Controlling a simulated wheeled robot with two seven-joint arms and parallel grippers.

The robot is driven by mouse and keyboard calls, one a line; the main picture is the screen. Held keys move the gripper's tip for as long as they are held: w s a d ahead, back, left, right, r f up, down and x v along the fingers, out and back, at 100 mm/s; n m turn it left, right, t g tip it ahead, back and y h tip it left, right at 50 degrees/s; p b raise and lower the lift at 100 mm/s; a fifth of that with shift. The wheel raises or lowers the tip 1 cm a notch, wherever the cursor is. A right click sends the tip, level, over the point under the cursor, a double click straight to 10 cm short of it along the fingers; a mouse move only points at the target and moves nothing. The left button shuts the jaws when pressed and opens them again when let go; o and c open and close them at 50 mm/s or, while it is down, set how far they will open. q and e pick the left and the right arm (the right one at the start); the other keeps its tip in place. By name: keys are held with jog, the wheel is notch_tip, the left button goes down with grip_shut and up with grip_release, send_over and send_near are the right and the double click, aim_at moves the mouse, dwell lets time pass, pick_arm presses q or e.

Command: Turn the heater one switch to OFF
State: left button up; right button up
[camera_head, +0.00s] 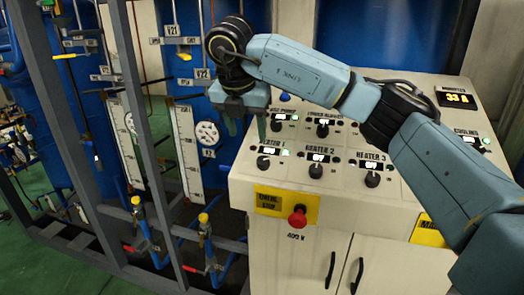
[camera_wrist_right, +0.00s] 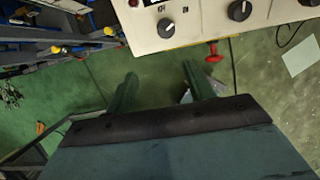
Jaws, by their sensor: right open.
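The heater one switch (camera_head: 263,163) is a dark round knob at the left of the front row on the cream control panel (camera_head: 238,180). Its small display (camera_head: 269,151) is too blurred to read surely. My right gripper (camera_head: 247,127) is open and empty, pointing down above the panel's left edge, apart from the knob. In the right wrist view my gripper (camera_wrist_right: 160,88) shows its two fingers spread over green floor. The leftmost knob there, the heater one switch (camera_wrist_right: 165,28), lies ahead of the fingers. My left gripper is not in view.
Heater two (camera_head: 316,171) and heater three (camera_head: 372,179) knobs are to the right. A red emergency button (camera_head: 297,215) sticks out of the cabinet front. A metal frame (camera_head: 145,120) with pipes and valves stands close on the left.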

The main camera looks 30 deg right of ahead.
aim_at(262, 160)
jog(key=shift+m+h, duration=0.3)
jog(key=shift+h, duration=0.2)
jog(key=x, duration=0.4)
jog(key=d+p+x, duration=0.1)
jog(key=x, duration=0.3)
jog(key=p+x, duration=0.1)
jog(key=x, duration=0.3)
jog(key=shift+w+d+r, duration=0.1)
jog(key=shift+d+r, duration=0.1)
jog(key=shift+d, duration=0.2)
